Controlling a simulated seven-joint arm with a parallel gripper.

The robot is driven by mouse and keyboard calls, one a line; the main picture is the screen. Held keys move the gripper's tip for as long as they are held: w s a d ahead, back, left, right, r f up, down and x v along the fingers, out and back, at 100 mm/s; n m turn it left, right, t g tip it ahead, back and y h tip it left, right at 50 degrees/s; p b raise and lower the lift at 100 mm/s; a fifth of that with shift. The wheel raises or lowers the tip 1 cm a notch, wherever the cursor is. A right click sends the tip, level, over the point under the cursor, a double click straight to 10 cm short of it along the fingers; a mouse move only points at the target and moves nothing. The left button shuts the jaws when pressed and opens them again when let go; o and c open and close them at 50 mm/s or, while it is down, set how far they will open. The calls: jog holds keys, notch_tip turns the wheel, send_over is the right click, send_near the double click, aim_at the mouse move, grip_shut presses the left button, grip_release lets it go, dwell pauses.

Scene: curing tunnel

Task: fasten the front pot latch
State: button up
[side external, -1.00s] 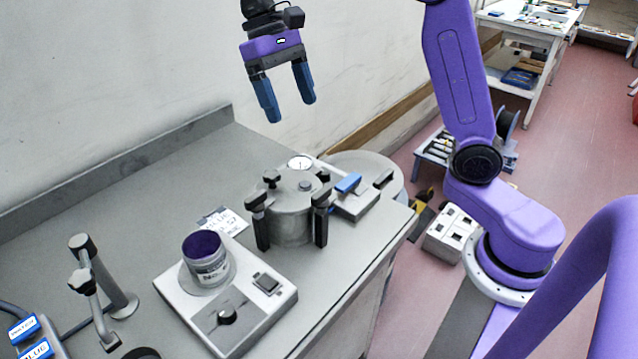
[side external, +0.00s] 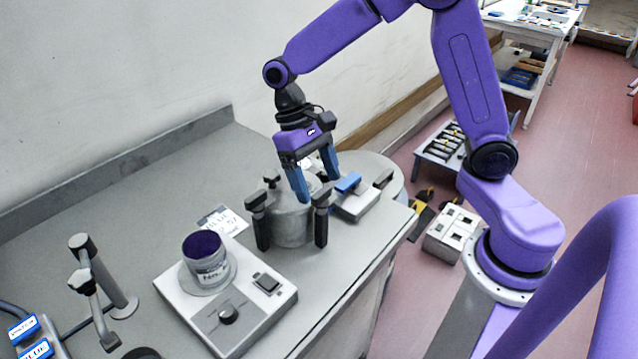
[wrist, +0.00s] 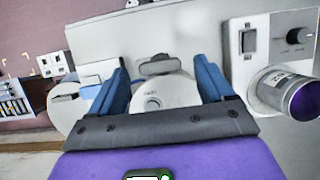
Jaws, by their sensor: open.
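The grey metal pot (side external: 290,225) stands on the bench with its lid on and black clamp-like latches around its rim. One latch (side external: 321,222) stands at the pot's right side; another (side external: 258,222) stands at its left. I cannot tell for certain which counts as the front one. My gripper (side external: 319,189) is open over the pot's right part, pointing down, its blue fingers close to the right latch's top. In the wrist view, a dark latch handle (wrist: 158,65) lies between the spread fingertips, beyond the lid (wrist: 178,90). Finger contact is unclear.
A white hotplate-like unit (side external: 255,310) carries a purple-lined jar (side external: 207,265) left of the pot. A blue-handled device (side external: 355,205) sits close on the right. Metal posts (side external: 105,275) stand at the left. Bench behind the pot is clear.

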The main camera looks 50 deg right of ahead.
jog(key=shift+x, duration=0.85)
jog(key=c, duration=1)
jog(key=shift+c, duration=0.2)
